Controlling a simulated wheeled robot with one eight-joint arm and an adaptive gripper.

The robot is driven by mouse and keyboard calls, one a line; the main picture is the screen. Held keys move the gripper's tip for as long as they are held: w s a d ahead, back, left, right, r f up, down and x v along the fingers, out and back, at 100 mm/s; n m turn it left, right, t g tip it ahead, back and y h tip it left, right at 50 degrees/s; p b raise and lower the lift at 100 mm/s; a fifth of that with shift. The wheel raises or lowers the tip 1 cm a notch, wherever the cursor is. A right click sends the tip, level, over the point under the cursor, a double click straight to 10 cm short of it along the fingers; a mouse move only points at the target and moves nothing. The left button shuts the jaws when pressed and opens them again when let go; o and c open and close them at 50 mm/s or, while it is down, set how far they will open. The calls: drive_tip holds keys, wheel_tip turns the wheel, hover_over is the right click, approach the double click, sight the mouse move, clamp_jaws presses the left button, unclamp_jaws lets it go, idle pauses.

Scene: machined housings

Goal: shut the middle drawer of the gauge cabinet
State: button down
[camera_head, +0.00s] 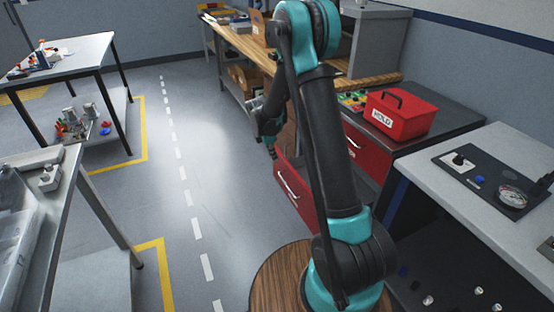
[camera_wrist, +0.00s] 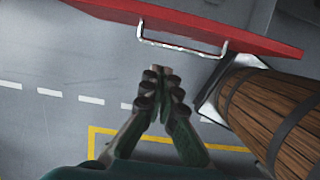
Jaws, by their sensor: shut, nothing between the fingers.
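The gauge cabinet (camera_head: 434,119) has a dark top and red drawer fronts. A drawer below the shut upper one (camera_head: 362,152) is pulled out; its red front (camera_head: 292,181) has a metal bar handle. The frames do not show clearly whether it is the middle one, and my arm hides part of the cabinet. My gripper (camera_head: 274,154) is shut and empty, near the far end of that front. In the wrist view, the gripper (camera_wrist: 162,72) points toward the red front (camera_wrist: 255,38) and its handle (camera_wrist: 185,47). A small gap seems to separate them.
A red box marked HOLD (camera_head: 400,115) stands on the cabinet. A grey bench with a gauge panel (camera_head: 492,180) is at the right, a wooden workbench (camera_head: 240,42) behind. Tables stand at the left. The floor (camera_head: 220,130) left of the drawer is clear.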

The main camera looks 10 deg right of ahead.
sight(286, 165)
drive_tip(key=d+f, duration=0.1)
drive_tip(key=f, duration=0.1)
drive_tip(key=w+d+f, duration=0.1)
drive_tip(key=d+f, duration=0.1)
drive_tip(key=f, duration=0.1)
drive_tip(key=d+f, duration=0.1)
drive_tip(key=f, duration=0.1)
drive_tip(key=shift+w+d+f, duration=0.15)
drive_tip(key=shift+w+f, duration=0.05)
drive_tip(key=shift+f, duration=0.15)
drive_tip(key=shift+w+d, duration=0.25)
drive_tip(key=shift+d, duration=0.45)
drive_tip(key=shift+d, duration=0.1)
drive_tip(key=w+d, duration=0.3)
drive_tip(key=d, duration=0.6)
drive_tip(key=w+d, duration=0.3)
drive_tip(key=d, duration=0.6)
drive_tip(key=shift+d, duration=0.4)
